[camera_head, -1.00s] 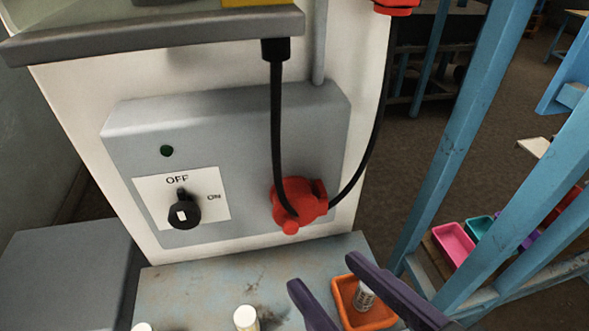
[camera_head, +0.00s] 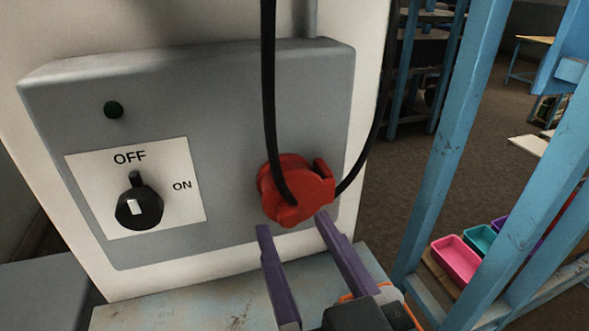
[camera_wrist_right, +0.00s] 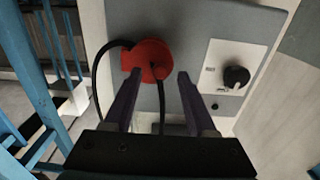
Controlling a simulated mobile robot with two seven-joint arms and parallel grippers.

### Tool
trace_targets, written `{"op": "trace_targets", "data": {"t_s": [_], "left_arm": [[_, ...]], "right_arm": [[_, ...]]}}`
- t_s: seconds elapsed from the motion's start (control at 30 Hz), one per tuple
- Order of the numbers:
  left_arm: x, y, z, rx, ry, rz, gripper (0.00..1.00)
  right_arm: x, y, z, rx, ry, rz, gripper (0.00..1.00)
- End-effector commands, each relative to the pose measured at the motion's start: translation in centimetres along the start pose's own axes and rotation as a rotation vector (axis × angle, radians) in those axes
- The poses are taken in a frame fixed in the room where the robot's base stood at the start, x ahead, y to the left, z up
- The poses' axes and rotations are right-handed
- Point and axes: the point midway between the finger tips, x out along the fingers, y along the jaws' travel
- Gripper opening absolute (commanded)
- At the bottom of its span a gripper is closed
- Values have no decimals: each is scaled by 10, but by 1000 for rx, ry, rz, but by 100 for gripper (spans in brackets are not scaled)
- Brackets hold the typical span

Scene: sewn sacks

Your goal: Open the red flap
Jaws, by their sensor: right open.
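The red flap (camera_head: 296,188) is part of a round red fitting on the right side of a grey panel. A black cable passes in front of it. The flap also shows in the right wrist view (camera_wrist_right: 147,60), just beyond the fingertips. My right gripper (camera_head: 292,222) is open and empty, its two purple fingers pointing up at the red flap from just below it. In the right wrist view the fingers (camera_wrist_right: 156,76) stand on either side of the lower part of the flap and the cable. I cannot tell whether they touch it. My left gripper is not in view.
Black cables hang by the flap. A blue frame (camera_head: 440,150) stands to the right, with coloured bins (camera_head: 457,260) beyond it.

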Motion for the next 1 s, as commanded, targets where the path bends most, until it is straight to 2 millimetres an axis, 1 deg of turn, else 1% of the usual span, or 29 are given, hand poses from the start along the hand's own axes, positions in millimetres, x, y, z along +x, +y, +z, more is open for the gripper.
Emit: {"op": "trace_targets", "data": {"t_s": [0.03, 0.1, 0.2, 0.47, 0.9, 0.97, 1.0], "left_arm": [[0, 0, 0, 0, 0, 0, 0], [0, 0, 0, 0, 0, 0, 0], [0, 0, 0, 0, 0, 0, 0], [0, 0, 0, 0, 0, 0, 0], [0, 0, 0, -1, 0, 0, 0], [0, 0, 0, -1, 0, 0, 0], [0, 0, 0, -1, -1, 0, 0]], "right_arm": [[7, 0, 0, 0, 1, 1, 57], [13, 0, 0, 0, 0, 1, 57], [18, 0, 0, 0, 0, 0, 57], [18, 0, 0, 0, -1, 0, 56], [18, 0, 0, 0, -1, 0, 6], [18, 0, 0, 0, -1, 0, 0], [18, 0, 0, 0, -1, 0, 0]]}}
